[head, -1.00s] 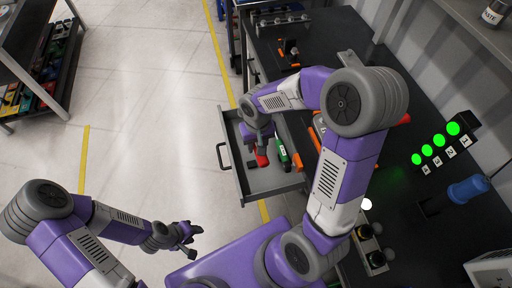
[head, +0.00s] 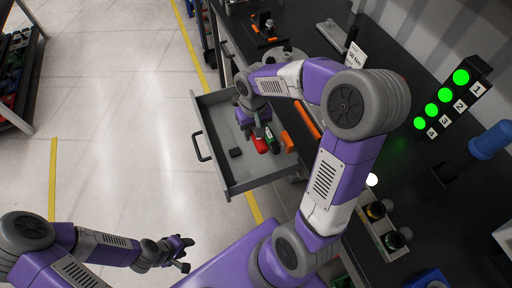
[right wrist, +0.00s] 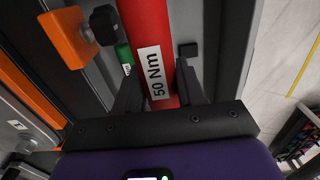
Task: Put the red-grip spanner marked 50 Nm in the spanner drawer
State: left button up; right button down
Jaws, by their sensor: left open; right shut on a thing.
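The red-grip spanner (head: 259,145) is in my right gripper (head: 257,130), at the open spanner drawer (head: 245,184). In the right wrist view its red grip (right wrist: 146,25) with a white "50 Nm" label lies between the two fingers of my right gripper (right wrist: 160,95). The rest of the spanner is out of sight, and I cannot tell whether it touches the drawer floor. A green-grip tool (head: 272,141) lies just right of the red grip. My left gripper (head: 184,256) is open and empty, low on the left over the floor.
A small black block (head: 236,152) sits in the drawer. Orange pieces (head: 304,119) lie along the bench edge right of the drawer. Green lamps (head: 446,95) numbered 1 to 4 stand on the bench. The floor left of the drawer is clear.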

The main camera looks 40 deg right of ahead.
aim_at(254, 160)
notch_tip(254, 160, down, 16)
jog(key=b, duration=0.4)
jog(key=shift+r+b, duration=0.2)
jog(key=shift+b, duration=0.15)
jog(key=shift+f, duration=0.1)
jog(key=c, duration=0.7)
grip_release()
jog(key=shift+w+r+p, duration=0.1)
jog(key=shift+r+p, duration=1.95)
jog(key=shift+r, duration=4.05)
